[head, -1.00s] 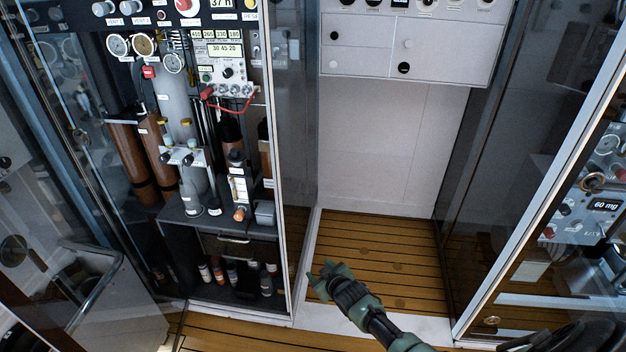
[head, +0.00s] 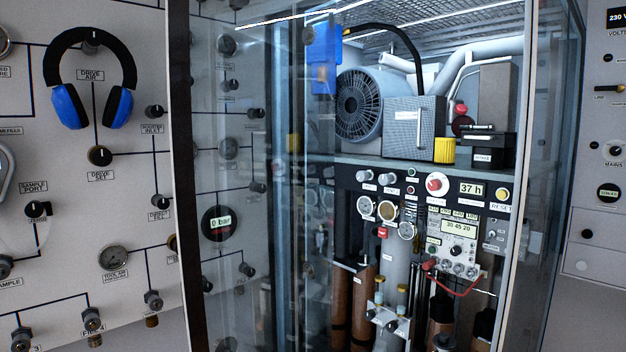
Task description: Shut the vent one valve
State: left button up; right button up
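Two pale round knobs sit side by side on the black control panel inside the glass-fronted cabinet: a left knob (head: 362,177) and a right knob (head: 391,178). Each has a small white label below it that looks like a vent label, but the numbers are too small to read now. I cannot tell from the knobs whether either valve is open or shut. Several gauges are just below them, and a red button (head: 436,185) is to their right. Neither of my grippers is in view.
A glass pane (head: 240,200) with a pale edge stands left of the knobs. Blue and black headphones (head: 70,105) hang on the grey valve wall. A compressor with a round fan (head: 360,105) sits on the shelf above the panel. Brown cylinders (head: 362,300) stand below.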

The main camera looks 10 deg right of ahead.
aim_at(361, 176)
jog(key=i+l+u, duration=0.15)
jog(key=l+u, duration=0.2)
jog(key=i+l+u, duration=0.1)
jog(key=l+u, duration=0.2)
jog(key=l, duration=0.3)
jog(key=l+u, duration=0.35)
jog(key=l, duration=0.2)
